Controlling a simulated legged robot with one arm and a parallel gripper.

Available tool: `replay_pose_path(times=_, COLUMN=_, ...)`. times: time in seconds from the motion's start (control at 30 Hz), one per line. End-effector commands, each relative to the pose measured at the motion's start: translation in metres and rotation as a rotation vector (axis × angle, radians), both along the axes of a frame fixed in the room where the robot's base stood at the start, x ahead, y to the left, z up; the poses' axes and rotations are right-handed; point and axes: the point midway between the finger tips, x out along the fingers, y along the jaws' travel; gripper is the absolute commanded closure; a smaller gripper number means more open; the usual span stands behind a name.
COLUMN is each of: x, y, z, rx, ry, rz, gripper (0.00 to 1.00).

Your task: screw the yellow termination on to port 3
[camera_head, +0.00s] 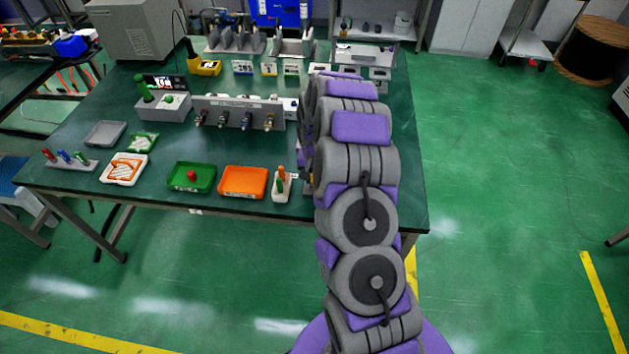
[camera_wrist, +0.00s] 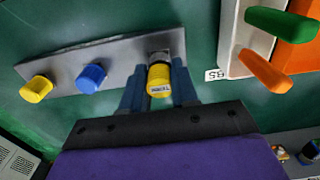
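In the wrist view, my gripper (camera_wrist: 160,80) has one blue-grey finger on each side of a yellow termination (camera_wrist: 160,75) with a "TERM" label. The fingers lie against its sides with no clear gap, so the gripper looks shut on it. The termination is at the right end of a grey rack (camera_wrist: 122,62); I cannot tell whether it is seated there or lifted slightly. In the head view, my arm hides the gripper and this rack. A grey panel (camera_head: 212,104) with several front connectors stands mid-table; its port numbers are too small to read.
On the rack are a blue cap (camera_wrist: 91,77) and another yellow cap (camera_wrist: 37,88). Right of it, a white holder (camera_wrist: 248,45) carries green and orange handles. Green (camera_head: 174,184) and orange (camera_head: 231,193) trays lie near the table's front edge. Bare tabletop lies between panel and trays.

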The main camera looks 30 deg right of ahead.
Motion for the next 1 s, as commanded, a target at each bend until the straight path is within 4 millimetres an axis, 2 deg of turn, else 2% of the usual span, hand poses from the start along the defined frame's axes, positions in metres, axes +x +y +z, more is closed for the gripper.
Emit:
replay_pose_path(times=0.03, x=0.000, y=0.000, z=0.000, rx=0.000, ry=0.000, rz=0.000, gripper=0.79)
replay_pose_path(times=0.27, x=0.000, y=0.000, z=0.000, rx=0.000, ry=0.000, rz=0.000, gripper=1.00)
replay_pose_path(times=0.63, x=0.000, y=0.000, z=0.001, rx=0.000, ry=0.000, rz=0.000, gripper=1.00)
replay_pose_path(times=1.0, x=0.000, y=0.000, z=0.014, rx=-0.001, ry=-0.001, rz=0.000, gripper=1.00)
